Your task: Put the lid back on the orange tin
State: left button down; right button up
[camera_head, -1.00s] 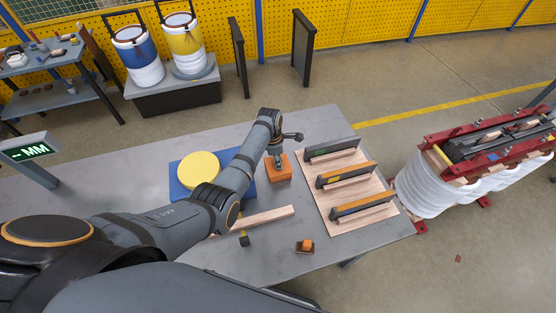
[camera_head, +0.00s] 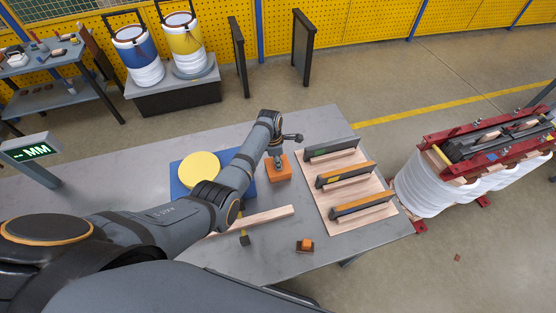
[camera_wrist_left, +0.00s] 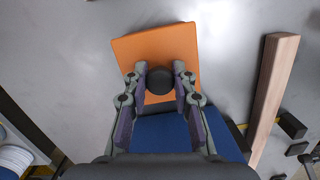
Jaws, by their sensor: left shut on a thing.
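The orange tin (camera_head: 279,173) is on the grey table, just right of the blue mat. Its square orange lid (camera_wrist_left: 158,47) fills the top of the wrist view and has a round black knob (camera_wrist_left: 159,81). My left gripper (camera_head: 277,160) is over the tin from above. In the wrist view its fingers (camera_wrist_left: 160,84) are on both sides of the knob, shut on it. The lid appears at or very near the tin's top; I cannot tell whether it is fully seated. The tin's walls are hidden under the lid in the wrist view. My right gripper is not in view.
A yellow disc (camera_head: 199,169) lies on the blue mat (camera_head: 180,192). A wooden board (camera_head: 325,222) with several dark and orange bars is right of the tin. A wooden strip (camera_head: 267,216), a hammer-like tool (camera_head: 244,239) and a small orange-topped block (camera_head: 305,245) lie in front.

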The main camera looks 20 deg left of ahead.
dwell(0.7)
pick_arm(q)
jog(key=c, duration=1)
grip_release()
jog(key=o, duration=0.5)
